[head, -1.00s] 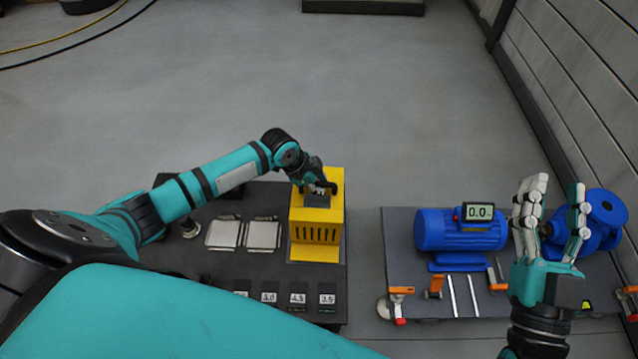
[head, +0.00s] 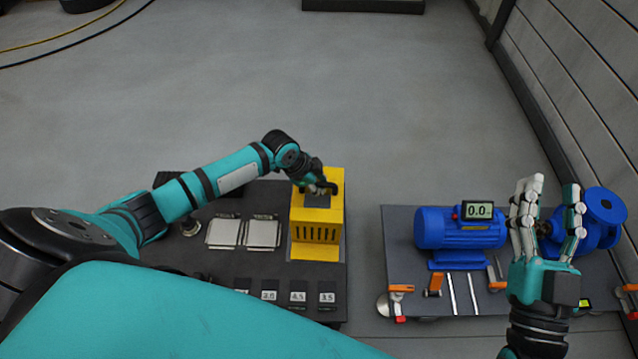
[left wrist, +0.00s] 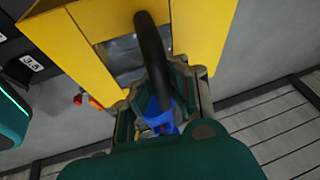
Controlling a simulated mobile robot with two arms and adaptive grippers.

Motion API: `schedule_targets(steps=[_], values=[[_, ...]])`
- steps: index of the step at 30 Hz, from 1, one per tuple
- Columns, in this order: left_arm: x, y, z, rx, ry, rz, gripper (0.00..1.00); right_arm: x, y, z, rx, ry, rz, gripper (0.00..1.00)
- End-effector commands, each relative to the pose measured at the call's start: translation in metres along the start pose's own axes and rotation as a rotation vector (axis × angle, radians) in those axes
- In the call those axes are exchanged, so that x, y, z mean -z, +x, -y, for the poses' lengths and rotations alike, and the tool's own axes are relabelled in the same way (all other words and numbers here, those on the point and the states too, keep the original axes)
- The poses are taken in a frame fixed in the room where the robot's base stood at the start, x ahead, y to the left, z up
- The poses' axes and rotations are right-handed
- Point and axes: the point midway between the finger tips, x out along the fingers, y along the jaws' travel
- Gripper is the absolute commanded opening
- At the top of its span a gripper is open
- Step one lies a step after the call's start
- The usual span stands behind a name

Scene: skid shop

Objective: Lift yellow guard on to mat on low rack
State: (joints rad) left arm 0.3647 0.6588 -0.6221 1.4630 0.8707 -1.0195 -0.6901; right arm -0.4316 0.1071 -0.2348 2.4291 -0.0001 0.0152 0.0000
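The yellow guard (head: 316,232) stands upright on the right part of the dark bench top (head: 215,270). It has slots in its front, an opening in its top and a black loop handle (left wrist: 152,60). My left gripper (head: 318,187) is at the top of the guard. In the left wrist view its fingers (left wrist: 163,115) are apart, with the handle between them and visible gaps beside it. My right gripper (head: 550,215) is open and empty above the right-hand bench, in front of a blue pump. I cannot make out a mat or low rack for certain.
The right-hand bench (head: 398,240) bears a blue motor (head: 460,232) with a display reading 0.0, a blue pump (head: 602,218) and orange-handled clamps. A gap separates the benches.

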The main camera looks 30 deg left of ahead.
Motion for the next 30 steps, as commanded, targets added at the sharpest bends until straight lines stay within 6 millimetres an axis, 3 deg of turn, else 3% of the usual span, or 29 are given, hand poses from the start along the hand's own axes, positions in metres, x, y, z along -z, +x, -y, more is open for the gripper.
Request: schedule_targets(steps=[11, 18, 24, 30], values=[[0.0006, 0.0007, 0.0006, 0.002, 0.000, -0.002, 0.00, -0.0011, -0.0001, 0.0005, 0.001, 0.001, 0.006, 0.40], [0.0002, 0.0009, 0.0002, 0.001, 0.000, -0.001, 0.33, -0.0014, -0.0002, 0.0006, 0.001, 0.001, 0.007, 0.40], [-0.0003, 0.0013, -0.0002, 0.000, 0.000, 0.000, 0.35, -0.0016, -0.0003, 0.0006, 0.001, 0.001, 0.007, 0.40], [-0.0015, 0.0021, -0.0010, -0.001, 0.000, 0.002, 0.58, -0.0019, -0.0004, 0.0006, 0.001, 0.001, 0.007, 0.40]])
